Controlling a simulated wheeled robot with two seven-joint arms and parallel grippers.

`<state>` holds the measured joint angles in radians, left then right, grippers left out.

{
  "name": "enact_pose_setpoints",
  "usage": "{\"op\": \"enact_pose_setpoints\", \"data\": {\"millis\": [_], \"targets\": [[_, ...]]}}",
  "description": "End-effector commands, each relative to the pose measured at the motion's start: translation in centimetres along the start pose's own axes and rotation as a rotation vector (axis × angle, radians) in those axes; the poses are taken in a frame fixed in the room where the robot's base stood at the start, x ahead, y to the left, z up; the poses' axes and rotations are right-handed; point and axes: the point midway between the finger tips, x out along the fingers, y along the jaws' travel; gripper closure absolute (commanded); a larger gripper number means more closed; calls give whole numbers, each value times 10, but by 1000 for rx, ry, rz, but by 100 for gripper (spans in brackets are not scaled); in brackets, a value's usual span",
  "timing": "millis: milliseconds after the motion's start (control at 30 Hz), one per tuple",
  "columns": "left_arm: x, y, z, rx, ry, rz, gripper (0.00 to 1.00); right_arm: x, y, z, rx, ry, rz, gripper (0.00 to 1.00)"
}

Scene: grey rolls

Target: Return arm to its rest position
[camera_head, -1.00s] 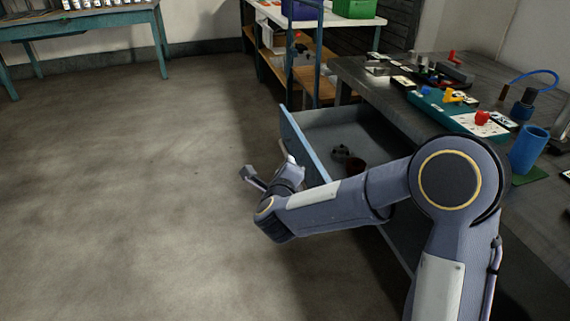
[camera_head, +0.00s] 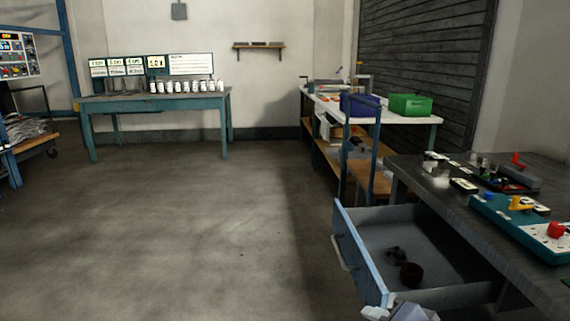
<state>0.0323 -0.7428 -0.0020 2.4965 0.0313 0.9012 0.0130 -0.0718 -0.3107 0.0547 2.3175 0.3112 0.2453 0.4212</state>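Only a small part of my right arm's end (camera_head: 408,312) shows, at the bottom edge just in front of the open drawer (camera_head: 372,262). The rest of that arm is out of frame, and whether its gripper is open or shut cannot be made out. I cannot tell if it touches the drawer front. My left arm and gripper are not in view.
Beyond are a shelf unit with a blue bin (camera_head: 360,105) and green bin (camera_head: 411,105), and a teal table (camera_head: 110,105). The left floor is clear.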

Motion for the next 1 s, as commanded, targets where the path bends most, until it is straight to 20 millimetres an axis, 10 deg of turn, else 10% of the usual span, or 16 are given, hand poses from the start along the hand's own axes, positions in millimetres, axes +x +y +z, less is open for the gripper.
{"op": "enact_pose_setpoints", "data": {"millis": [433, 1000], "targets": [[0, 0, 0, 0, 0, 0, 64, -103, 121, 89, -531, -327, 284, 67], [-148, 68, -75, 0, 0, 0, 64, -196, -22, 28, -527, -331, 281, 67]]}}
